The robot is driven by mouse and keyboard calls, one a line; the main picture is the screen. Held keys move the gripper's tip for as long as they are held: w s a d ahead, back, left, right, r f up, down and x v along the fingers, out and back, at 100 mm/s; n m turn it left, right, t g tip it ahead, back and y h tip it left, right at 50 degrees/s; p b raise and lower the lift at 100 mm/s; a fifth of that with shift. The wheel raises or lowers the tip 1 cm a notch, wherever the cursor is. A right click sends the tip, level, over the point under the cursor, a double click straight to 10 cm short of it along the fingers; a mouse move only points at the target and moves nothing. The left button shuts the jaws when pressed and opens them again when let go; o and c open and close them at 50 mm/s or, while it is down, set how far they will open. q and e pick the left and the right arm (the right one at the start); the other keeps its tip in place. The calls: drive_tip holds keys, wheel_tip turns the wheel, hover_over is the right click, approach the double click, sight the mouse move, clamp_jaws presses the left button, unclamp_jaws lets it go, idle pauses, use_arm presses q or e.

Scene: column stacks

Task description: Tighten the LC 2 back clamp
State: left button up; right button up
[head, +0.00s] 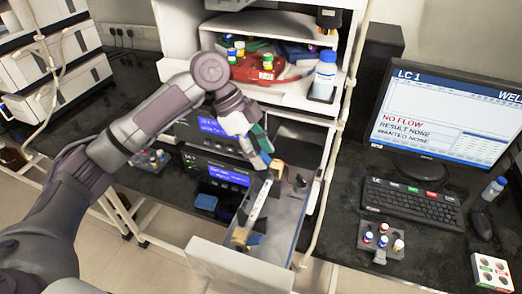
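My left gripper (264,157) reaches in from the left, its teal fingertips just above and left of the back end of an open drawer. The fingers look parted, with nothing seen between them. In the drawer (285,222) lies a slim white column (258,203). A tan back clamp (277,167) sits at its far end, close to the fingertips; I cannot tell if they touch. A tan front clamp (240,237) is at the near end. How tight either clamp is cannot be seen. No label reading LC 2 is legible. My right gripper is out of view.
Instrument modules with lit blue displays (227,175) stand left of the drawer. Above are a red tray (260,69) of vials and a blue-capped bottle (325,72). A monitor (445,115) showing LC 1, a keyboard (411,203) and a vial rack (381,240) occupy the right bench.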

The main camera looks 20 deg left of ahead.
use_arm(q)
drive_tip(key=v, duration=1.2)
drive_tip(key=shift+f, duration=0.1)
